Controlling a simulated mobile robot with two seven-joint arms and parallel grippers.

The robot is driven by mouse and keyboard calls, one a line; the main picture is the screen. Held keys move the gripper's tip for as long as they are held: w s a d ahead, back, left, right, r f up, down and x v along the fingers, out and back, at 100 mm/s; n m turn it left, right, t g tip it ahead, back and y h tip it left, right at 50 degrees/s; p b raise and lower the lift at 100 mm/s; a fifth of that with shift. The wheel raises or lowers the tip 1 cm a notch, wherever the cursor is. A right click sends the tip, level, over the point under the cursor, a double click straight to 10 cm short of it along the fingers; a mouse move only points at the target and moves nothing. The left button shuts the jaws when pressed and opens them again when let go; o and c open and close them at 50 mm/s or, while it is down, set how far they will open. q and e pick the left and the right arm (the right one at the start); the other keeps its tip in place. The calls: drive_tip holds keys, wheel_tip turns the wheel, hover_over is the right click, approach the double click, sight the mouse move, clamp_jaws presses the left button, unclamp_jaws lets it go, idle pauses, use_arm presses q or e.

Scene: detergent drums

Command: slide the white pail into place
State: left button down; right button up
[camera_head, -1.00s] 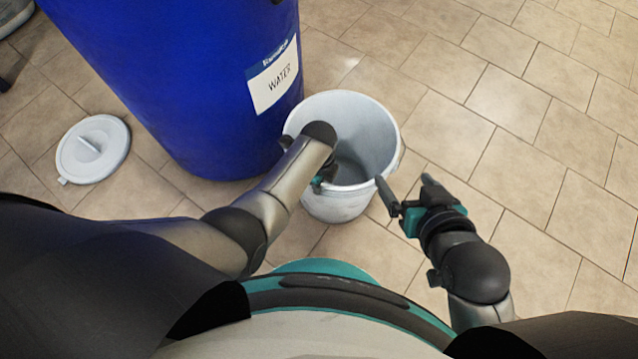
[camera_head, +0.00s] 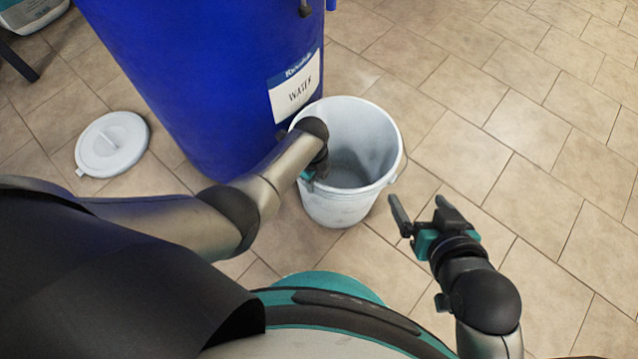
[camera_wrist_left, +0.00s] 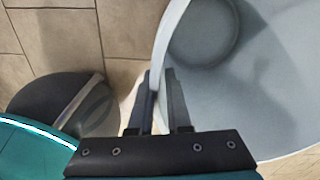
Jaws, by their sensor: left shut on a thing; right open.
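The white pail (camera_head: 343,206) is open-topped and stands upright on the tiled floor, close to the right side of the blue drum (camera_head: 200,90). Whether pail and drum touch is hard to tell. My left gripper (camera_head: 308,178) is at the pail's near-left rim, largely hidden under its own wrist. In the left wrist view the fingers (camera_wrist_left: 161,75) straddle the wall of the pail (camera_wrist_left: 280,90) and are shut on its rim. My right gripper (camera_head: 417,205) is open and empty, to the right of the pail and apart from it.
A round grey-white lid (camera_head: 112,143) lies on the floor left of the drum. Another light container (camera_head: 30,12) is cut off at the top left. The tiled floor to the right is clear.

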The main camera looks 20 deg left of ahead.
use_arm(q)
drive_tip(key=c, duration=1.2)
unclamp_jaws()
drive_tip(key=shift+w+a+r, duration=0.1)
drive_tip(key=shift+w+a, duration=0.1)
drive_tip(key=shift+w, duration=0.05)
drive_tip(key=o, duration=0.4)
drive_tip(key=shift+s+d, duration=0.1)
wheel_tip(320, 180, up, 15)
drive_tip(key=p, duration=1.2)
